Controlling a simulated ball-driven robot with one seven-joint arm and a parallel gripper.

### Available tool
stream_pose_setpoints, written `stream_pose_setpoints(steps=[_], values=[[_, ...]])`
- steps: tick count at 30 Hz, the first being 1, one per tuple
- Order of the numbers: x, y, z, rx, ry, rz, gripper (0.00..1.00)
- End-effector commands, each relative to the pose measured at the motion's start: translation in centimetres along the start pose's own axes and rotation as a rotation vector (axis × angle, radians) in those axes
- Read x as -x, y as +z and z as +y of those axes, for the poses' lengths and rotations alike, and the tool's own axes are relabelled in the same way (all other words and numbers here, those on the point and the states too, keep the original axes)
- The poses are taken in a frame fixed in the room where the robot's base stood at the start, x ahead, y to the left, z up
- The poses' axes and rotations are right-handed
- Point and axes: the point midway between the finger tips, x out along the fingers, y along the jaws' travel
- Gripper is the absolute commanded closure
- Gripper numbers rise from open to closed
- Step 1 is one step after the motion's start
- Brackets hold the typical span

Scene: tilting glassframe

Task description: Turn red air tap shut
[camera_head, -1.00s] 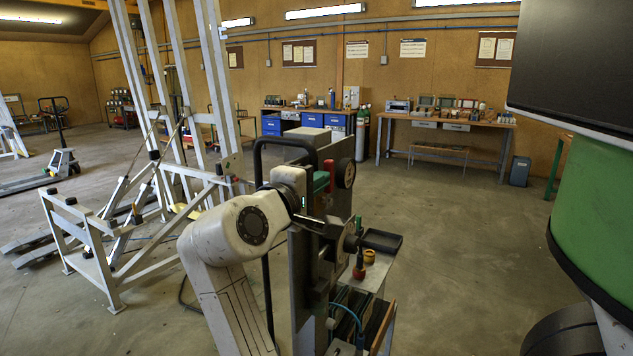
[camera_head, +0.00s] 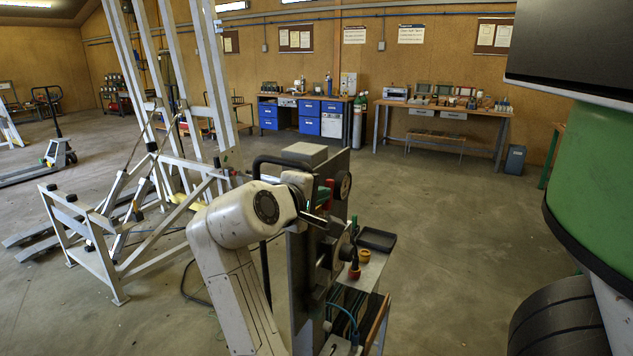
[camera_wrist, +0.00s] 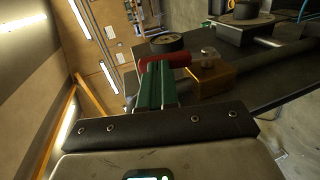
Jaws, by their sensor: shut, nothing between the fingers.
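The red tap handle (camera_wrist: 165,61) is a short red bar in the wrist view, lying just beyond my fingertips. It also shows as a small red patch in the head view (camera_head: 328,183). My gripper (camera_wrist: 154,70) has green fingers, closed together with nothing between them. Their tips reach up to the red handle; I cannot tell whether they touch it. In the head view my gripper (camera_head: 323,196) shows as a small green piece at the dark upright machine. A brass-coloured block (camera_wrist: 208,80) sits right of the fingers. The handle's exact angle is hard to read.
A round dark gauge (camera_wrist: 167,43) stands just behind the red handle. A grey steel frame (camera_head: 98,240) stands left. Floor is clear towards the back benches.

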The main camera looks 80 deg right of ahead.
Motion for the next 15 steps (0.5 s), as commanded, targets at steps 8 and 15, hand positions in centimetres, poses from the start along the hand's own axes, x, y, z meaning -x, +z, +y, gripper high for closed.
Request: stream_pose_setpoints(steps=[8, 15], values=[[-0.9, 0.0, 0.6, 0.003, 0.0, -0.001, 1.0], [-1.3, 0.0, 0.6, 0.001, 0.002, -0.001, 1.0]])
